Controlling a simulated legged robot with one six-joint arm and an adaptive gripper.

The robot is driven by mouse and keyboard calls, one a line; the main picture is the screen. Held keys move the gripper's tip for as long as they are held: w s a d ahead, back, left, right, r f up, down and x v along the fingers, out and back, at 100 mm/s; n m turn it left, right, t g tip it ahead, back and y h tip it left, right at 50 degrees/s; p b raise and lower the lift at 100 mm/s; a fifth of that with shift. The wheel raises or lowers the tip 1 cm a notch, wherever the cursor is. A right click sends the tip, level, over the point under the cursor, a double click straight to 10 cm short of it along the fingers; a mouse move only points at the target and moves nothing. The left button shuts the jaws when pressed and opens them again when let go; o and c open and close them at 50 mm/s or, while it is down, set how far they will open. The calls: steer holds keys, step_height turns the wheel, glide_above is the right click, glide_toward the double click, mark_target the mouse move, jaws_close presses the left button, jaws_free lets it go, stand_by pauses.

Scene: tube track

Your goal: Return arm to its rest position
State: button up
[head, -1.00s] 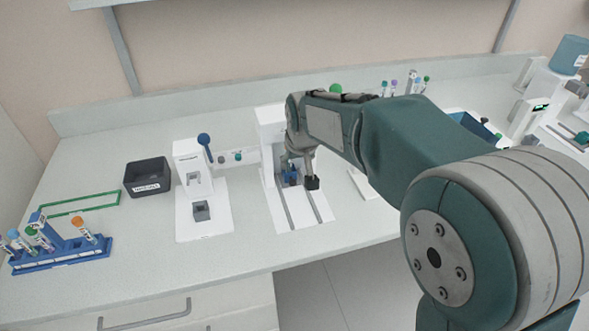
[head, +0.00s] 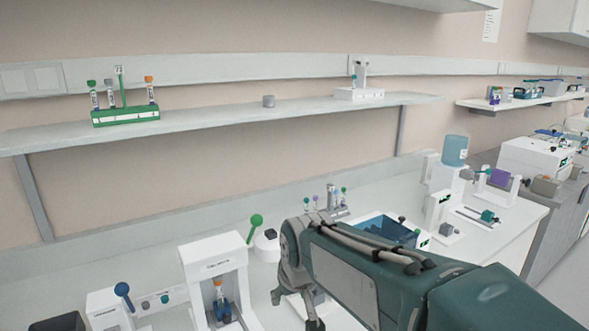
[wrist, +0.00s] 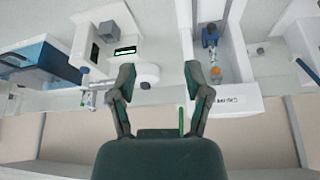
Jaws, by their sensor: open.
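My arm reaches in from the lower right of the head view, and my gripper (head: 296,311) hangs over the bench at its end. In the wrist view my gripper (wrist: 160,78) has its two fingers spread, with nothing between them. A white device (head: 212,262) with a blue tube holder (head: 223,303) inside stands left of my gripper, apart from it. The wrist view shows this blue holder (wrist: 210,34) too, with an orange cap near it.
A wall shelf (head: 215,112) holds a green tube rack (head: 125,116) and a white stand (head: 359,94). A green-knobbed lever (head: 256,221) stands close to my wrist. A blue bin (head: 385,230) and several machines stand to the right.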

steer(key=s+d+m+t+h, duration=0.1)
steer(key=s+d+m, duration=0.3)
steer(key=s+d, duration=1.2)
steer(key=s, duration=0.3)
steer(key=shift+d+f+h, duration=0.3)
steer(key=shift+f+h, duration=0.1)
steer(key=shift+w, duration=0.1)
